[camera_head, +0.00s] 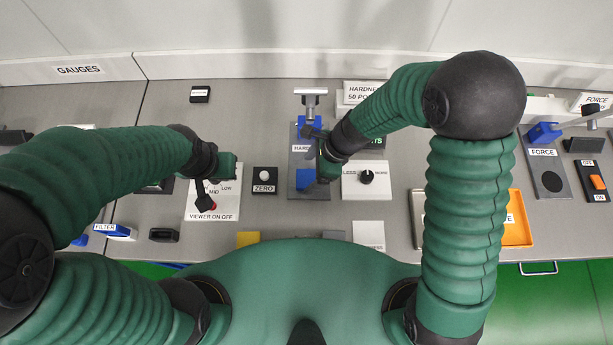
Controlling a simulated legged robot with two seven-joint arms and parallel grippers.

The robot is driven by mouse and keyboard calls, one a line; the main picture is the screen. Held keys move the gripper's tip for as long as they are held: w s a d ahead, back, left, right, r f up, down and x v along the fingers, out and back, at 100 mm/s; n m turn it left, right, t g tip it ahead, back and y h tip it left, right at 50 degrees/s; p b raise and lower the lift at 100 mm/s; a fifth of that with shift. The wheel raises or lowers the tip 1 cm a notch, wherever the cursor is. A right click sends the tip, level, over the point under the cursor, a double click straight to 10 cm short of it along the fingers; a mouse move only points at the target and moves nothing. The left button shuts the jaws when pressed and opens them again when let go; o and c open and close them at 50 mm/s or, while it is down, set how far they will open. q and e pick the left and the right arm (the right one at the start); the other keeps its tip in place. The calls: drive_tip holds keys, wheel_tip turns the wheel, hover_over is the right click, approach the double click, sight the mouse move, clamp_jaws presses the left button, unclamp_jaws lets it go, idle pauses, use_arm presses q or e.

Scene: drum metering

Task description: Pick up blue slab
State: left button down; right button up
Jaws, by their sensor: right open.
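A blue piece (304,180), which looks like the blue slab, lies on the front part of the grey-blue hardness stand (298,150). My right gripper (313,153) is over that stand, just behind the blue piece, with its jaws open. The gripper and its wrist partly cover the stand and its label. I cannot tell whether a finger touches the blue piece.
A white dial panel (380,192) is right of the stand, and a ZERO button box (265,180) is left. A blue force gauge (543,132) and orange tray (518,232) are at the right. A FILTER block (115,231) is at the left. A yellow block (248,238) lies near the front.

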sight(307, 179)
drive_tip(key=x, duration=0.2)
drive_tip(key=shift+s+f, duration=0.25)
drive_tip(key=shift+f, duration=0.05)
drive_tip(key=shift+w+f, duration=0.15)
drive_tip(key=shift+a, duration=0.1)
drive_tip(key=c, duration=1.6)
